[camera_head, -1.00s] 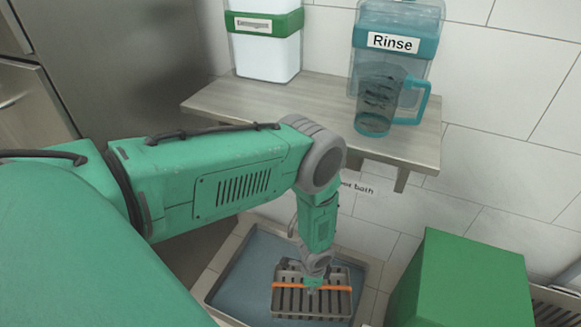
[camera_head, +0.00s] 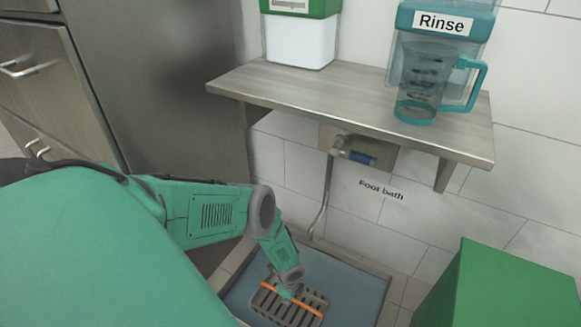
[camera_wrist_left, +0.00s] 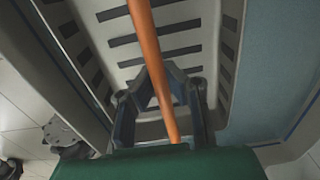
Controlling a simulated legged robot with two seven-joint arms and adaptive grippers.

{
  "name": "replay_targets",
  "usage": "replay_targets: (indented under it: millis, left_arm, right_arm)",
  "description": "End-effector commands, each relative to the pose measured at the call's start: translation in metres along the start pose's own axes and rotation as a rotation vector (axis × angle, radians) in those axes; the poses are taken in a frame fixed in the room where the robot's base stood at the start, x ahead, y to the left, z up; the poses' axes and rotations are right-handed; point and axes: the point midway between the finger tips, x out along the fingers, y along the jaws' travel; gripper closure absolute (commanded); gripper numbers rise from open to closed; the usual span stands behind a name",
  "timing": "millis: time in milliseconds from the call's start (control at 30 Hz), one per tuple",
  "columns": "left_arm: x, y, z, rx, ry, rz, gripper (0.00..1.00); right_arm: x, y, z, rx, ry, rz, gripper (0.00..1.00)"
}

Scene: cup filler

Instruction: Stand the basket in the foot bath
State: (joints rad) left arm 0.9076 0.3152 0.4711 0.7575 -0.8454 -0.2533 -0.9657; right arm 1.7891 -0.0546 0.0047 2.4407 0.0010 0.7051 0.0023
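The basket (camera_head: 272,306) is grey and slotted, with an orange handle. In the head view it shows within the outline of the foot bath (camera_head: 352,290), a low tray with a blue-grey floor. Whether its base touches that floor cannot be told. My left gripper (camera_head: 288,294) is over the basket. In the left wrist view the fingers of my left gripper (camera_wrist_left: 163,75) close in on both sides of the orange handle (camera_wrist_left: 147,35), with the slotted basket (camera_wrist_left: 195,22) below. The bath floor (camera_wrist_left: 270,60) shows to the right. My right gripper is in no view.
A wooden shelf (camera_head: 330,97) on the wall above the bath holds a teal pitcher (camera_head: 418,95), a "Rinse" container (camera_head: 445,22) and a green-topped white container (camera_head: 300,40). A tap (camera_head: 352,152) is below the shelf. A green box (camera_head: 505,290) stands right of the bath.

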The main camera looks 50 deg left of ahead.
Motion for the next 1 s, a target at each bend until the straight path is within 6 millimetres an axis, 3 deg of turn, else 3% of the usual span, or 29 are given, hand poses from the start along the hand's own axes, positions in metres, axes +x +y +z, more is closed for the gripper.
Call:
replay_targets:
  millis: [233, 567, 667, 1000]
  left_arm:
    - [0.034, 0.001, -0.001, -0.002, -0.001, 0.000, 1.00]
    - [0.036, 0.000, -0.001, -0.001, 0.001, 0.000, 1.00]
    - [0.036, 0.001, -0.001, 0.000, 0.001, 0.001, 0.74]
    - [0.036, 0.000, -0.001, 0.000, 0.000, 0.001, 0.74]
  right_arm:
    - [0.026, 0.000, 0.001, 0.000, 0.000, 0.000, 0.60]
    - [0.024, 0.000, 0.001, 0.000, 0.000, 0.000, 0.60]
    - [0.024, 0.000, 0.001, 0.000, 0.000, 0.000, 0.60]
    - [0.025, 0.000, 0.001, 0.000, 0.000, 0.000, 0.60]
